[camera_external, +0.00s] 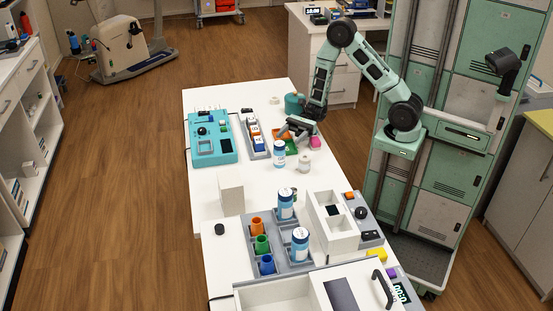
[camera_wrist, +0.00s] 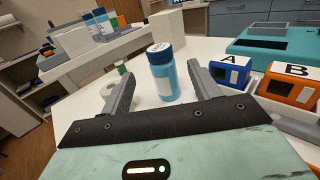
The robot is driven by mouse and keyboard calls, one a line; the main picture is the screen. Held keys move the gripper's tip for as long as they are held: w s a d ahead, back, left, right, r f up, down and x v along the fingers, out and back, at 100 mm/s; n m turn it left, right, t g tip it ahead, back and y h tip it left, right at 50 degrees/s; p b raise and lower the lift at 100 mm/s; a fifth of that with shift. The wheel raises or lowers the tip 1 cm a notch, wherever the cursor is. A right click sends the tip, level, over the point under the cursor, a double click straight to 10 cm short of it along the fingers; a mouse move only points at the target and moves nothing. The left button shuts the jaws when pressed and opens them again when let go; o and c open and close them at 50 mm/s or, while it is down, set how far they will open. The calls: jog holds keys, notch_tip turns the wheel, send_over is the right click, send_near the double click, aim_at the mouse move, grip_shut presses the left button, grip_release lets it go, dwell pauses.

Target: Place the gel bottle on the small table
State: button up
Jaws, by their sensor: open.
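My gripper (camera_external: 289,132) is low over the table just behind the bottle. In the wrist view my gripper (camera_wrist: 158,78) is open, with one finger on each side of the bottle and no clear contact. Similar bottles (camera_external: 286,204) stand in a grey rack on the nearer white table (camera_external: 212,262). I cannot tell which surface is the small table.
A white roll (camera_external: 304,163) stands beside the bottle. A teal device (camera_external: 211,138) and lettered blocks (camera_wrist: 231,72) are close by. The nearer table holds a grey rack (camera_external: 285,262) with coloured cups and a white box (camera_external: 333,230). Green lockers (camera_external: 440,170) stand behind my arm.

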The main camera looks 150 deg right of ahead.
aim_at(279, 143)
jog(key=shift+w, duration=3.95)
jog(key=c, duration=1.2)
jog(key=shift+r, duration=0.15)
notch_tip(279, 143, up, 10)
jog(key=shift+f+p, duration=0.1)
jog(key=shift+p, duration=0.7)
jog(key=s+d+r+m+g+h+p, duration=0.1)
jog(key=s+d+m+g+h+p, duration=0.2)
jog(key=s+d, duration=0.55)
jog(key=s+d+r+m+h+p, duration=0.1)
jog(key=s+d+m+h, duration=0.35)
jog(key=s, duration=0.65)
jog(key=s+d+r+m+g+h+p, duration=0.1)
jog(key=s+d+g+h+p, duration=0.1)
jog(key=s+d+h, duration=0.45)
jog(key=s+r+m+g+h+p, duration=0.1)
jog(key=s+m+g, duration=0.1)
jog(key=s, duration=0.9)
jog(key=s+r+m+g+h+p, duration=0.1)
jog(key=s+m+g+p, duration=0.1)
jog(key=s, duration=0.9)
jog(key=s+r+m+g+h+p, duration=0.1)
jog(key=s+g, duration=0.4)
jog(key=s, duration=0.6)
jog(key=shift+s+r+m+g+h+p, duration=0.15)
jog(key=shift+r+m+g+h+p, duration=0.3)
jog(key=shift+m, duration=0.8)
